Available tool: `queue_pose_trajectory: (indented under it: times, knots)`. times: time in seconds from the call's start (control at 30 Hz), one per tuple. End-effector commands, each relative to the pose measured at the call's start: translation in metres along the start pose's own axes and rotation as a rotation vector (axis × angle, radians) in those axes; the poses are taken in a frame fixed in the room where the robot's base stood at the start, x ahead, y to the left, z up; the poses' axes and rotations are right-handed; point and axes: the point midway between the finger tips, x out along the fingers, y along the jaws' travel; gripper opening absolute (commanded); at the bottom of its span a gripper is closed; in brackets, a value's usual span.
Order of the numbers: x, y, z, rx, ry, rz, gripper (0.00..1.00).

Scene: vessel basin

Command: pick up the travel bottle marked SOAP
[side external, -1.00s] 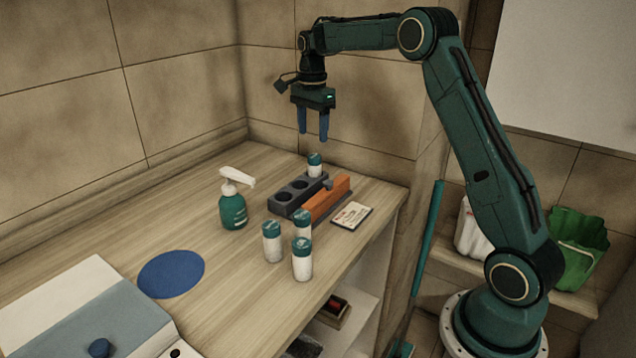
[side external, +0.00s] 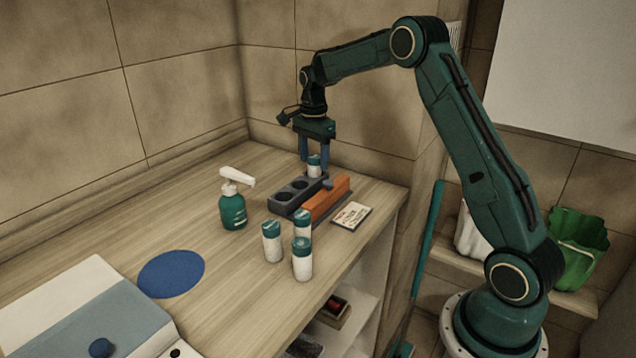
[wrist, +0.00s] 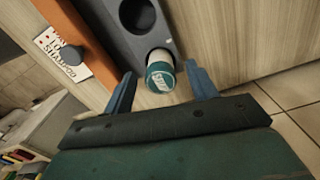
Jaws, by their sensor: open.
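A white travel bottle with a teal cap (side external: 314,168) stands upright at the far end of the dark grey rack (side external: 290,203). In the wrist view, the cap (wrist: 160,82) has white lettering that I cannot read surely. My gripper (side external: 316,160) is open above this bottle, pointing down, with one blue finger on each side of the cap; I cannot tell whether they touch it. Three similar bottles stand on the counter in front of the rack: a left one (side external: 272,242), a front one (side external: 302,262) and a rear one (side external: 303,224). Their marks are not legible.
A teal pump bottle (side external: 233,208) stands left of the rack. A blue round mat (side external: 171,274) lies on clear counter. The tiled wall is close behind my gripper.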

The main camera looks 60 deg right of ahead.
Motion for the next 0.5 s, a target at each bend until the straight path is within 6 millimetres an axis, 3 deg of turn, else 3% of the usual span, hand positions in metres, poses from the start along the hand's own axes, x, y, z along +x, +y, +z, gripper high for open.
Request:
queue_pose_trajectory:
  times: [0.2, 0.5]
  knots:
    - [0.018, 0.000, 0.000, 0.000, 0.000, 0.001, 0.58]
    - [0.020, 0.000, 0.000, 0.000, 0.000, 0.000, 0.58]
